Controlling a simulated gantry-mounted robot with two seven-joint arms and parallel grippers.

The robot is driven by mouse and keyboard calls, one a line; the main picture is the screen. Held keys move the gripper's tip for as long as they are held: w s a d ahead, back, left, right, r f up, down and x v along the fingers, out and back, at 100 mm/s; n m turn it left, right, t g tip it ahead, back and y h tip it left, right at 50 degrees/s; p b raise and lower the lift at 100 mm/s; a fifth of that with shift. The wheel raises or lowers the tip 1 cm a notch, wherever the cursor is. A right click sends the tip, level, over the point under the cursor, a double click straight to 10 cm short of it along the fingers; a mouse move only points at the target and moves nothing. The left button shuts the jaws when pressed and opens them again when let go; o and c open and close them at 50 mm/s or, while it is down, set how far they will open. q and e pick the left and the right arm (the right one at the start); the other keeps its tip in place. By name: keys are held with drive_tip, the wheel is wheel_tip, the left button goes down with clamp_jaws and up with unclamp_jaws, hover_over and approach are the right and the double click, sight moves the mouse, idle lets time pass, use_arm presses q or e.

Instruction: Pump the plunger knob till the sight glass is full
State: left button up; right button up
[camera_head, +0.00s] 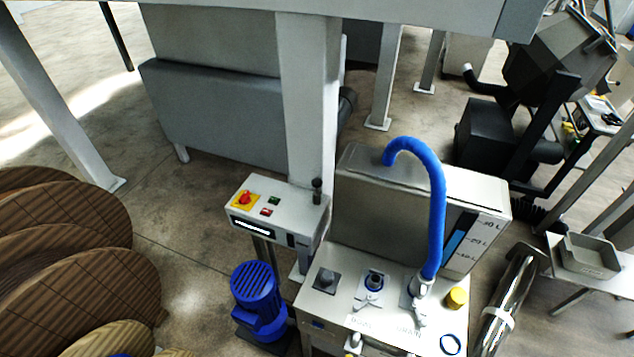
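A black upright knob (317,190) stands on top of the right end of a pale control box (280,208); it looks like the plunger knob. A small dark window (291,240) is on the box's front near that end; I cannot tell if it is the sight glass or how full it is. A marked level strip (455,243) on the steel tank (480,194) shows blue low down and dark above, beside litre marks. Neither of my grippers is in view, and nothing touches the knob.
A red-and-yellow switch (245,199) sits on the box's left end. A grey post (312,110) rises behind the box. A blue hose (437,200) arches from tank to bench (390,321). A blue motor (257,290) stands below left; wooden drums (80,290) fill the lower left.

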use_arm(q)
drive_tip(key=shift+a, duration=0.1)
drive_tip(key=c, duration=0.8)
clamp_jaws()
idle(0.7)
